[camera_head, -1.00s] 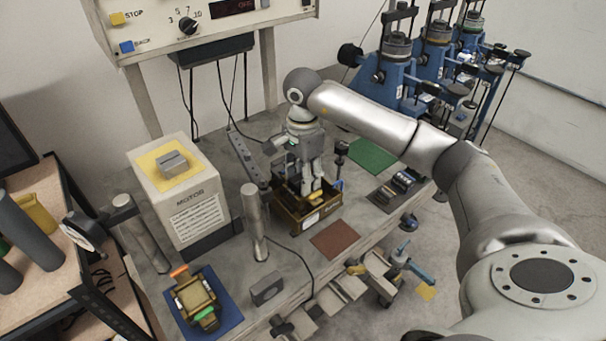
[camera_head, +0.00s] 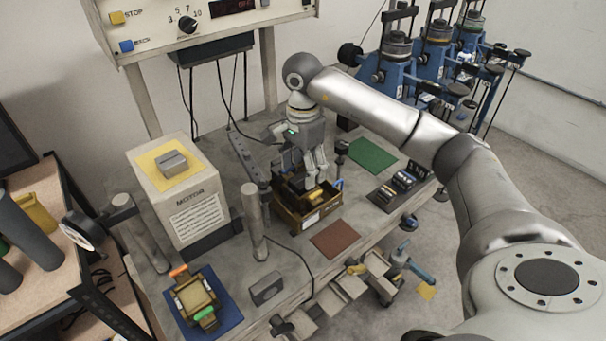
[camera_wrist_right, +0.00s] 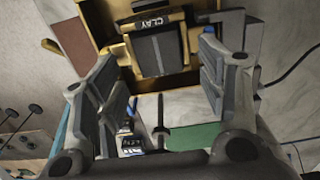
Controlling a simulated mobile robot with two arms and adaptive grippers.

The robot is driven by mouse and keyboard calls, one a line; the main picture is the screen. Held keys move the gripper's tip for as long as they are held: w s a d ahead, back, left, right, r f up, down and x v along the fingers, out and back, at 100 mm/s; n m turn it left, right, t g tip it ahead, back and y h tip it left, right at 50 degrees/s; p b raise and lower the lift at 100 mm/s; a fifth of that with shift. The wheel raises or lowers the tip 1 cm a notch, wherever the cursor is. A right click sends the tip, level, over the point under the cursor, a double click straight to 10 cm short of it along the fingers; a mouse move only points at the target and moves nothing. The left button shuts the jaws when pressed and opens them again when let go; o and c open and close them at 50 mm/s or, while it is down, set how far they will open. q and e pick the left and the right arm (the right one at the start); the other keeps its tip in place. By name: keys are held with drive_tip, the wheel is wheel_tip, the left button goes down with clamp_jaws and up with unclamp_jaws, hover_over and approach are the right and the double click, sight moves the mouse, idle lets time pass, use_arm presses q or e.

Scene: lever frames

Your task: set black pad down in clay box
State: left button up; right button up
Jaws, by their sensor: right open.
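The clay box (camera_head: 292,217) is an open brown box with a pale label, standing on the grey bench in the head view. Its tan wall also shows in the right wrist view (camera_wrist_right: 190,80), near a dark "CLAY" label. A black pad (camera_wrist_right: 158,53) with a pale stripe appears to lie inside the box. My right gripper (camera_head: 316,178) is just above the box, pointing down. In the wrist view its fingers are spread on either side of the pad, with gaps, and hold nothing. Much of the box interior is hidden by the gripper in the head view. My left gripper is not in view.
A reddish-brown mat (camera_head: 335,239) lies in front of the box, a green mat (camera_head: 373,156) behind it to the right. A dark tray (camera_head: 398,189) of small parts is on the right.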

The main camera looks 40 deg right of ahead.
wheel_tip(320, 180, up, 9)
drive_tip(key=shift+r, duration=0.2)
idle(0.6)
